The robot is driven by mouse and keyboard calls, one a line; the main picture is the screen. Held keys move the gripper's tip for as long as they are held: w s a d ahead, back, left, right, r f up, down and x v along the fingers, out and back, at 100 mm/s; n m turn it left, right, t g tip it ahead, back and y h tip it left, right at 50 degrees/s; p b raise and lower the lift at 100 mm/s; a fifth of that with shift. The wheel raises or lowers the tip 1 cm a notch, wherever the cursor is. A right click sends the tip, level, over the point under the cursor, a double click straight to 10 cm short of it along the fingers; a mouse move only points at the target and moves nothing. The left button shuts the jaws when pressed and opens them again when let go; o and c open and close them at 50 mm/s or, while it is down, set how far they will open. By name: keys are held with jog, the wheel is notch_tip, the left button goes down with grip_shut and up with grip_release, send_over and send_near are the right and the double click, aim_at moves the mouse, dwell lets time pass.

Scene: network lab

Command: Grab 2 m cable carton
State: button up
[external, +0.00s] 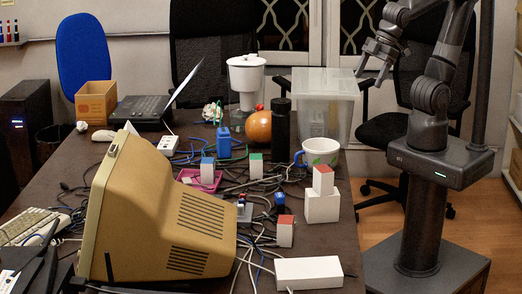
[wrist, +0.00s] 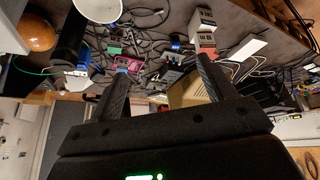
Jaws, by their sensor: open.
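Several small white cartons with coloured tops stand on the dark table: one blue-topped (external: 208,173), one green-topped (external: 256,170), one red-topped (external: 285,235), and another red-topped (external: 323,183) stacked on a larger white box (external: 322,208). No length marking is readable, so I cannot tell which is the 2 m cable carton. My gripper (external: 369,80) is open and empty, raised at the right beyond the table edge, well apart from the cartons. In the wrist view its two fingers (wrist: 162,66) are spread, with the cluttered table behind them.
A beige monitor (external: 165,215) fills the table's front left. Loose cables cover the middle. A mug (external: 320,152), black cylinder (external: 280,128), orange ball (external: 259,127) and clear bin (external: 325,103) stand towards the back right. A flat white box (external: 308,273) lies in front.

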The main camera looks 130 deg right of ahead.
jog(key=w+d+f+m+g+h, duration=0.1)
jog(key=w+d+f+m, duration=0.15)
jog(key=w+d, duration=0.4)
jog(key=m, duration=0.4)
send_near(256, 156)
jog(key=shift+g, duration=0.3)
jog(key=shift+w+x, duration=0.2)
jog(key=shift+x, duration=5.9)
jog(key=shift+a, duration=0.1)
jog(key=c, duration=1.1)
jog(key=shift+r, duration=0.1)
